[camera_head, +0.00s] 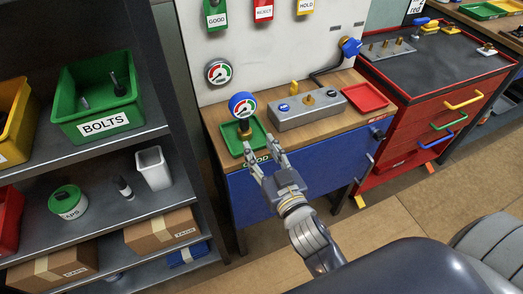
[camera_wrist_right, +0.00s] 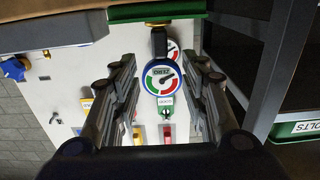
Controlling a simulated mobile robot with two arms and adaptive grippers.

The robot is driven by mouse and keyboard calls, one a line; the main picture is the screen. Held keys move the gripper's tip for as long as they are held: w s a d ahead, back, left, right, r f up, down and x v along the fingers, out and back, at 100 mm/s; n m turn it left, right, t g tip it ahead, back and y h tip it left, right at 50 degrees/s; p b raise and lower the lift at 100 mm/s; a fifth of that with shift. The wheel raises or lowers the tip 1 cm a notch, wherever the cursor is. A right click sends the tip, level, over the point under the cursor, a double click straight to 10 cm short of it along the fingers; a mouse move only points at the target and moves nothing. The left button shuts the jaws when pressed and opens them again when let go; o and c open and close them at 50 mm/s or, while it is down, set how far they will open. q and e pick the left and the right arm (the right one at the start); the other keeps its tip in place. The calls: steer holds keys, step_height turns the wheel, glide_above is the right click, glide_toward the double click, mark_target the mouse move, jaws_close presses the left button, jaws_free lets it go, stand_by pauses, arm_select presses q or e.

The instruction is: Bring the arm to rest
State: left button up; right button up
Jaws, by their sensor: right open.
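My right gripper (camera_head: 261,161) is open, its two fingers apart, just in front of the green tray (camera_head: 229,140) at the left of the wooden worktop. A blue-rimmed gauge (camera_head: 242,105) stands upright on a dark fitting in that tray. In the right wrist view the same gauge (camera_wrist_right: 161,77) shows between the open fingers (camera_wrist_right: 163,70), apart from both. My left gripper is not in view.
A grey block (camera_head: 306,109) and a red tray (camera_head: 365,98) share the worktop. Another gauge (camera_head: 219,72) hangs on the white panel. A shelf with a green BOLTS bin (camera_head: 97,103) stands left; a red tool cabinet (camera_head: 430,110) stands right. Floor shows at lower right.

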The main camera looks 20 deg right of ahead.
steer(key=s+d+f+g+h, duration=0.2)
steer(key=s+d+f+g, duration=0.3)
steer(key=s+f+g, duration=0.4)
steer(key=s+a+f+n+g+y, duration=0.2)
steer(key=s+f+g, duration=0.35)
steer(key=s, duration=0.75)
step_height(320, 180, down, 26)
steer(key=r+g, duration=0.1)
steer(key=s+d+f+g, duration=0.1)
steer(key=s+d+f, duration=0.2)
steer(key=s+f, duration=1.4)
steer(key=shift+s+f+h, duration=0.3)
steer(key=shift+s+f, duration=0.05)
steer(key=shift+s, duration=0.2)
